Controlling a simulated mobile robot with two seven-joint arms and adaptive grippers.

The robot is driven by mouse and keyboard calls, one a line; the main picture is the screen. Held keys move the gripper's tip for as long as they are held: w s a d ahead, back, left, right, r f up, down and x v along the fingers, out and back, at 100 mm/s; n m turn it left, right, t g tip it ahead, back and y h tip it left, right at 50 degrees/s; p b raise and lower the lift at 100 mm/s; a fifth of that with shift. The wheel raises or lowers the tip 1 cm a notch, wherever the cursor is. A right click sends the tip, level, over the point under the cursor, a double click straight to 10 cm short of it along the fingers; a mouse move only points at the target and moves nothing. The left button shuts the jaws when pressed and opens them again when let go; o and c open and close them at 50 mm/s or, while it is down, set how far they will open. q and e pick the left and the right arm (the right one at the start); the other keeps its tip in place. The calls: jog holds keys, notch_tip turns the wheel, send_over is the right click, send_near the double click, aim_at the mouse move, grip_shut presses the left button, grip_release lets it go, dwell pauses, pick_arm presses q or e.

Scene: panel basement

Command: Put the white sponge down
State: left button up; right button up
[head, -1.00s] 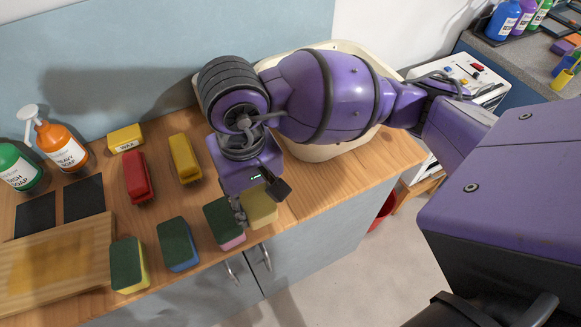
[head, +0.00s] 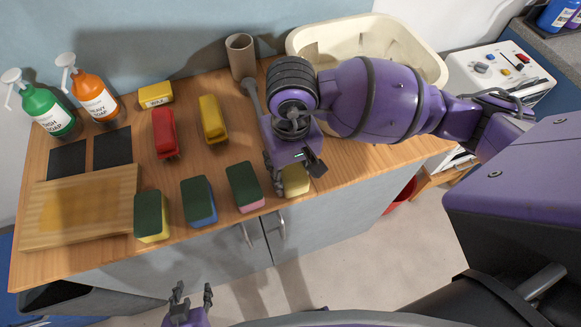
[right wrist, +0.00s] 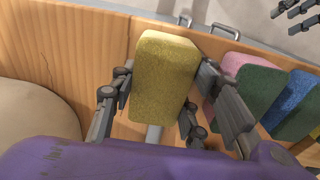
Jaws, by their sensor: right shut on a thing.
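The sponge in my right gripper (head: 290,172) looks pale yellow, not clearly white, in the head view (head: 297,182). It fills the middle of the right wrist view (right wrist: 162,78), between the fingers of my right gripper (right wrist: 155,110), which is shut on it. The sponge is at the front edge of the wooden counter (head: 225,135), right of the pink sponge with a green top (head: 245,187) and apart from it. I cannot tell whether it touches the counter. My left gripper (head: 190,296) is low in the head view, fingers apart and empty, in front of the cabinet.
Blue (head: 199,200) and yellow (head: 152,215) green-topped sponges continue the row leftward. Behind stand red (head: 164,132) and yellow (head: 212,118) brushes. A wooden board (head: 80,205) and soap bottles (head: 95,98) are at left. A cardboard tube (head: 240,55) and cream basin (head: 420,50) are behind my right arm.

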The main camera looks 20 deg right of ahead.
aim_at(291, 169)
jog(key=o, duration=1.1)
jog(key=shift+f, duration=0.15)
jog(key=shift+r, duration=0.25)
pick_arm(q)
jog(key=shift+s+a+f, duration=0.1)
jog(key=shift+s, duration=0.15)
pick_arm(e)
notch_tip(291, 169, up, 12)
pick_arm(q)
jog(key=shift+w+a, duration=0.15)
jog(key=shift+w, duration=0.15)
pick_arm(e)
jog(key=shift+s, duration=0.1)
pick_arm(q)
jog(key=shift+w, duration=0.1)
pick_arm(e)
jog(key=shift+f, duration=0.1)
